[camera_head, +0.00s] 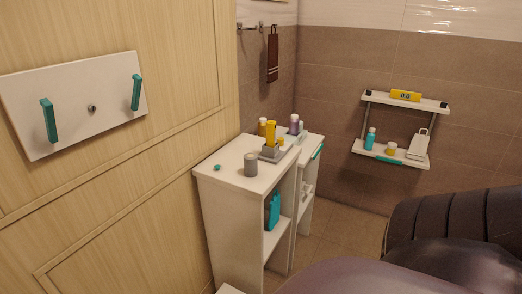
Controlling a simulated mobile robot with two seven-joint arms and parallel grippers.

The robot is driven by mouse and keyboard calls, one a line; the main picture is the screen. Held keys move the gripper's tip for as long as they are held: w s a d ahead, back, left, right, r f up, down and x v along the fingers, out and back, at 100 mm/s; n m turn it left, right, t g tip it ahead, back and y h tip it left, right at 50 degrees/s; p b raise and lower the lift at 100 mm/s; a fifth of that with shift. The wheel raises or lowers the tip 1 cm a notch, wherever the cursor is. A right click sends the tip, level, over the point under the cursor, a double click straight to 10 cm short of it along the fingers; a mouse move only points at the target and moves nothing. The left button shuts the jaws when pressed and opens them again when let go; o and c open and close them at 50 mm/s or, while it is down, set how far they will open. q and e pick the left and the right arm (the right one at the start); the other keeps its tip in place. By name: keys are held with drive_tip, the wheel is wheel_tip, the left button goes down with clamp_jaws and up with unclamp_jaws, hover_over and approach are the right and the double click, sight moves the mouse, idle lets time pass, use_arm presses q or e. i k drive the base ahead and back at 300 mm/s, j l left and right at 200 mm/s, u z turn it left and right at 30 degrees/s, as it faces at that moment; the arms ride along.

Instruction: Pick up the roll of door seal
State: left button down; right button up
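A short dark grey cylinder (251,165) stands on top of the white cabinet (228,177), near its front. It may be the roll of door seal, but it is too small to tell for sure. No other thing in view looks clearly like a roll of seal. Neither of my grippers shows in the head view.
A small teal piece (217,168) lies left of the cylinder. Behind it are a grey holder (270,153) and several bottles. A teal bottle (272,212) stands inside the cabinet. A wood-panelled surface (120,190) fills the left; a wall shelf (375,151) hangs at right.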

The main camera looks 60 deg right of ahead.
sight(250, 159)
drive_tip(key=l, duration=0.45)
drive_tip(key=k+l, duration=0.15)
drive_tip(key=l, duration=0.8)
drive_tip(key=k, duration=0.05)
